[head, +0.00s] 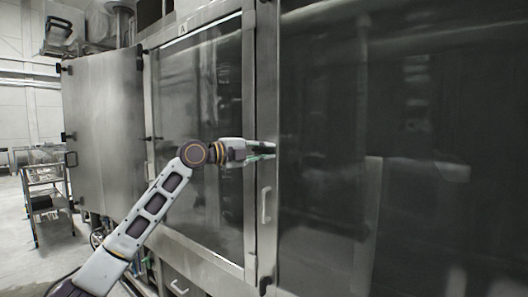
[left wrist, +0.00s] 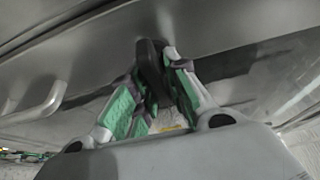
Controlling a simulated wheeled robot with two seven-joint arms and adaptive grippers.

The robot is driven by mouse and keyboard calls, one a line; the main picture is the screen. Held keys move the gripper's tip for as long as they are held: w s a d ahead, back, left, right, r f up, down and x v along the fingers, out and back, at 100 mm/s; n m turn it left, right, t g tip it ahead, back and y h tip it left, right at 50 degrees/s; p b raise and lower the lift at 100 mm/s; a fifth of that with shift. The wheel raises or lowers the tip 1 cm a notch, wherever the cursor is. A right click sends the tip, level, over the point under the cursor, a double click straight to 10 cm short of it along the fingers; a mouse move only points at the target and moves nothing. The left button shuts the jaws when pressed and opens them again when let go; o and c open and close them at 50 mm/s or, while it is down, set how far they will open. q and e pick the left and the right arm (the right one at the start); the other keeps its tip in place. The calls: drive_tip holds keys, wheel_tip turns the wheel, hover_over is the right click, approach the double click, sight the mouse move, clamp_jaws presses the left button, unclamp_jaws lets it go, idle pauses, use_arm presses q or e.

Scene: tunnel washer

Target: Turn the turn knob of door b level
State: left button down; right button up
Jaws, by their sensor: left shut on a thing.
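My left gripper (head: 270,150) reaches from the left to the steel frame strip between the two large dark-glass doors. In the left wrist view, its green-padded fingers (left wrist: 160,85) are closed on a black turn knob (left wrist: 150,62), one finger on each side. The knob's long side runs roughly up and down in that view, with a slight tilt. In the head view the gripper hides the knob, so whether it is level cannot be told there. The right-hand glass door (head: 400,120) fills the right of the head view. My right gripper is not in view.
A vertical bar handle (head: 266,205) sits on the frame below my gripper; a bar handle (left wrist: 40,103) also shows in the left wrist view. Another dark knob (head: 265,284) is lower down. A steel door panel (head: 103,115) stands at left, with a cart (head: 45,195) beyond it.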

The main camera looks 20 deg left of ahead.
use_arm(q)
drive_tip(key=c, duration=1.5)
unclamp_jaws()
drive_tip(key=shift+v, duration=5.95)
drive_tip(key=shift+w+n, duration=0.1)
drive_tip(key=shift+n, duration=0.2)
